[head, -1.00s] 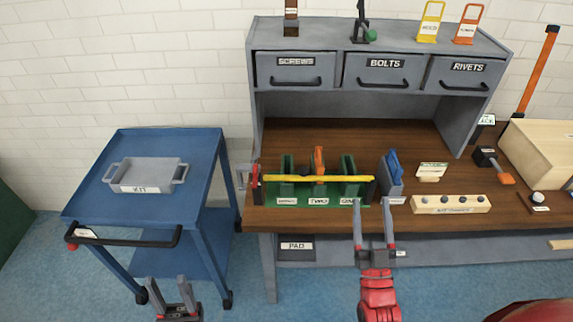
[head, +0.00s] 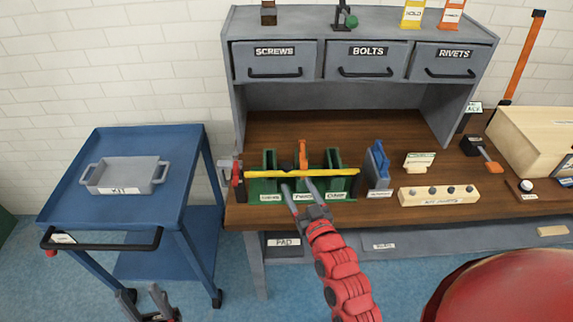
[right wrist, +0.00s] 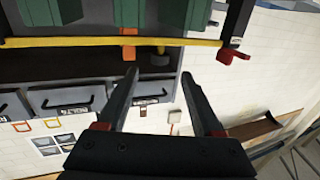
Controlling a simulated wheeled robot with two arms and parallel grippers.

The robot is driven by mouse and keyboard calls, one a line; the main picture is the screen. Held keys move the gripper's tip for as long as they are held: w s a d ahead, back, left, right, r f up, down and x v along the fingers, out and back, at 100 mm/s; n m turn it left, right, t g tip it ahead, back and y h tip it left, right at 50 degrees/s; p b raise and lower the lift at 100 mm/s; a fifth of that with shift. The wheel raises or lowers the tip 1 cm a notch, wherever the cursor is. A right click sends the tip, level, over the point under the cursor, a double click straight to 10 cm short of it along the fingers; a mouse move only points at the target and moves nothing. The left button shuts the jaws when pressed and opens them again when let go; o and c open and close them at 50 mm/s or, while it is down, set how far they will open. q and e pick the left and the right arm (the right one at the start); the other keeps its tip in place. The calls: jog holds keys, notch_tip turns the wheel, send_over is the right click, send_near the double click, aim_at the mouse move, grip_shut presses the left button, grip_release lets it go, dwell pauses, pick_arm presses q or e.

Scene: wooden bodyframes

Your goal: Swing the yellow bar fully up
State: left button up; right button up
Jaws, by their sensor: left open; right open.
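The yellow bar (head: 330,172) lies level across the front of a green rack (head: 345,198) on the workbench. It also crosses the top of the right wrist view (right wrist: 60,42). A red piece (head: 236,174) is at the bar's left end. My right gripper (head: 296,184) is open and empty, its fingertips just in front of and below the bar's middle. In the right wrist view its fingers (right wrist: 160,77) point toward the bar, with a gap showing. My left gripper (head: 145,300) is open and empty, low in front of the blue cart, partly cut off.
An orange-handled item (head: 303,155) stands behind the bar in the rack. A blue-topped block (head: 379,165) stands just right of the rack, with a wooden block with knobs (head: 440,195) further right. The blue cart (head: 185,165) with a grey tray (head: 124,175) stands left.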

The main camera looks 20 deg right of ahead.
aim_at(289, 170)
jog(key=w+p, duration=0.2)
jog(key=w, duration=0.7)
jog(key=shift+a, duration=0.15)
jog(key=shift+c, duration=0.3)
grip_shut()
dwell(0.8)
